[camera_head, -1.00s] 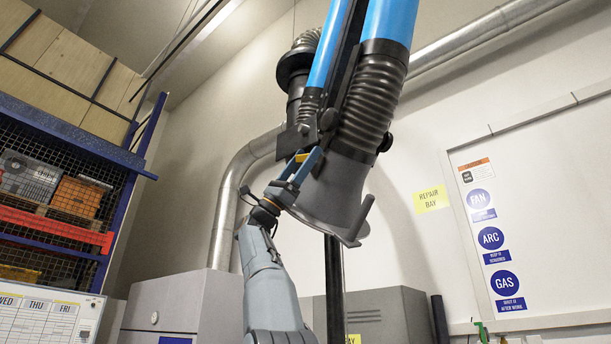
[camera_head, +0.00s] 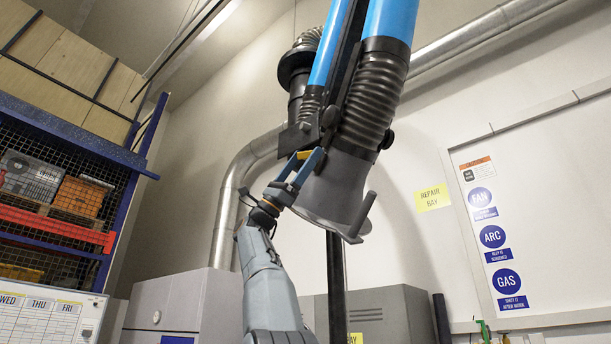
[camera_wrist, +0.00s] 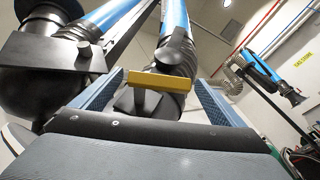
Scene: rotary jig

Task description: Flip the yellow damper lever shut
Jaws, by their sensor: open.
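The yellow damper lever (camera_head: 304,155) is a short bar on the side of the grey extraction hood (camera_head: 340,185), below the blue arm tubes. In the wrist view the yellow lever (camera_wrist: 155,80) lies crosswise, between the two blue fingers of my gripper (camera_wrist: 160,86). Whether a finger touches the lever cannot be told.
A black ribbed hose (camera_head: 372,100) runs above the hood. A dark handle (camera_head: 363,213) sticks out at the hood's rim. A black post (camera_head: 336,285) stands below. A silver duct (camera_head: 228,205) bends down the wall behind my arm. Grey cabinets (camera_head: 395,312) stand low behind.

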